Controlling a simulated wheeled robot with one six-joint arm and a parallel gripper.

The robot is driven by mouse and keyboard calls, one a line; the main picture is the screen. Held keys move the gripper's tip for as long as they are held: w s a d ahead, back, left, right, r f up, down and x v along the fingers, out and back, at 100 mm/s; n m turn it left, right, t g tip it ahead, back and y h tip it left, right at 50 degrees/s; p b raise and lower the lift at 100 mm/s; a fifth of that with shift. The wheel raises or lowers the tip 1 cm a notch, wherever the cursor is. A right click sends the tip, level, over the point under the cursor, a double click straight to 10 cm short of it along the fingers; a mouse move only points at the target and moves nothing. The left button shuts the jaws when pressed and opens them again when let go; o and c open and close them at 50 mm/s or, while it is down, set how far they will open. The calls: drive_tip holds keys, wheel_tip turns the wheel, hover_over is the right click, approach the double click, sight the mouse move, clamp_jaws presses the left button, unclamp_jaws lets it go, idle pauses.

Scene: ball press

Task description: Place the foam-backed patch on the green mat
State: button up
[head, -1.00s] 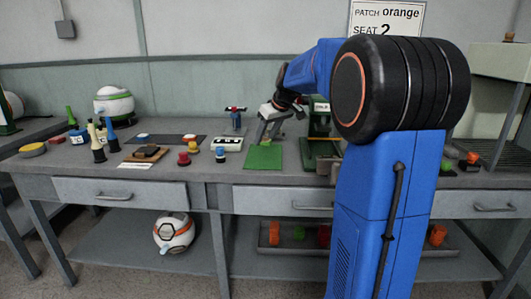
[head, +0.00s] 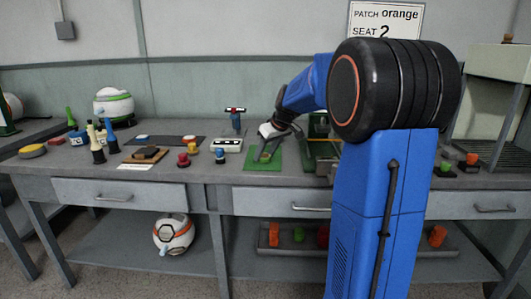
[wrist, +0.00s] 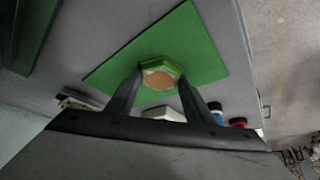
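The green mat (head: 252,164) lies flat on the bench, at the middle of the head view. It also shows in the wrist view (wrist: 208,50). My gripper (head: 266,157) is over the mat, fingers pointing down. In the wrist view its two dark fingers (wrist: 160,82) close on the sides of a hexagonal patch (wrist: 161,77) with a green rim and a tan round face. The patch is in front of the mat there and looks very close to it. I cannot tell whether it touches the mat. Its far side is hidden.
A green press (head: 319,126) stands just right of the mat. Left of it are a white box (head: 226,145), a blue-based knob (head: 220,156) and a red knob (head: 183,160). The bench's front edge is close below the mat. A wall sign (head: 386,20) reads patch orange, seat 2.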

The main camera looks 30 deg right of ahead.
drive_tip(key=o, duration=0.3)
drive_tip(key=shift+r, duration=0.15)
drive_tip(key=v, duration=1.2)
drive_tip(key=s+a+f, duration=0.2)
drive_tip(key=s+a, duration=0.6)
drive_tip(key=a, duration=0.1)
drive_tip(key=s+a+f, duration=0.3)
drive_tip(key=s+f, duration=0.2)
drive_tip(key=s, duration=0.3)
drive_tip(key=s+a+f+m, duration=0.1)
drive_tip(key=s+a+f, duration=0.3)
drive_tip(key=s, duration=0.5)
drive_tip(key=s+a+f+m+g+h, duration=0.1)
drive_tip(key=s+a+f, duration=0.3)
drive_tip(key=s+f, duration=0.3)
drive_tip(key=s, duration=0.2)
drive_tip(key=shift+s+f, duration=0.25)
drive_tip(key=shift+a, duration=0.1)
